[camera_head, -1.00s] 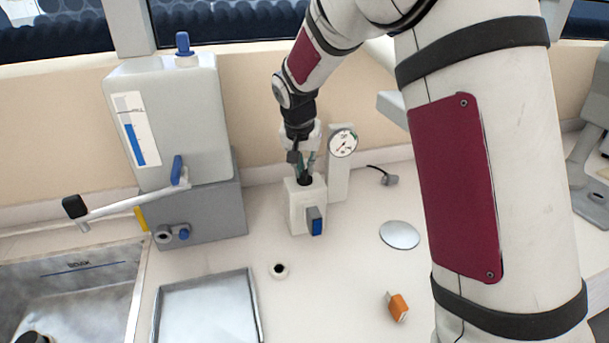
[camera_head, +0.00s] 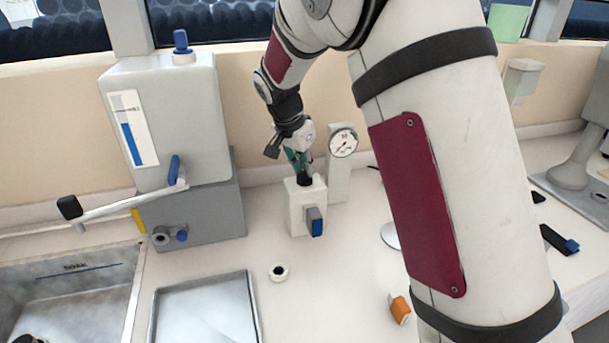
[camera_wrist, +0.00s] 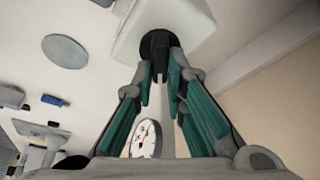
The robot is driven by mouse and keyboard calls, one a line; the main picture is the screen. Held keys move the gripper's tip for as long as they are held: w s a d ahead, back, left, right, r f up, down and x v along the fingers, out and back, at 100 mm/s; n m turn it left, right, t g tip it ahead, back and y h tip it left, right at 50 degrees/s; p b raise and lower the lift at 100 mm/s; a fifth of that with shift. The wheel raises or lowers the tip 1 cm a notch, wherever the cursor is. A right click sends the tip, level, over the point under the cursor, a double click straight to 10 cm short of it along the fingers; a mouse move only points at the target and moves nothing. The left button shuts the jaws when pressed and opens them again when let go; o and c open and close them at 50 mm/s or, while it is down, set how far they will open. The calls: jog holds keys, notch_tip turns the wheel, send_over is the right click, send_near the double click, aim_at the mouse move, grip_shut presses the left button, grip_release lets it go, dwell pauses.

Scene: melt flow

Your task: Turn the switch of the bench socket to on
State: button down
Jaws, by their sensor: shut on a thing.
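A white box (camera_head: 295,215), which looks like the bench socket, stands upright on the bench. A grey and blue switch-like part (camera_head: 315,222) sticks out of its front face. A black fitting (camera_head: 305,180) sits on its top; I cannot tell whether it is a plug or a knob. My gripper (camera_head: 303,172) comes down from above, tilted, with its fingers shut on this black fitting. In the wrist view the fitting (camera_wrist: 160,42) is round and dark against the white box (camera_wrist: 128,38), with teal-padded fingers on both sides. The fingers partly hide it.
A dial gauge (camera_head: 343,142) on a white post stands just right of the box. A grey tank (camera_head: 170,115) with a tap stands to the left. A metal tray (camera_head: 155,325), a small white ring (camera_head: 278,272) and an orange block (camera_head: 400,309) lie in front.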

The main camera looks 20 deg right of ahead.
jog(key=shift+m, duration=0.3)
jog(key=shift+m+g, duration=0.4)
jog(key=shift+m, duration=0.9)
jog(key=shift+m+g+h, duration=0.3)
jog(key=shift+m+g, duration=0.2)
jog(key=shift+m, duration=0.9)
jog(key=c, duration=1.5)
grip_release()
jog(key=shift+c, duration=0.2)
jog(key=p+v, duration=0.2)
jog(key=v, duration=0.6)
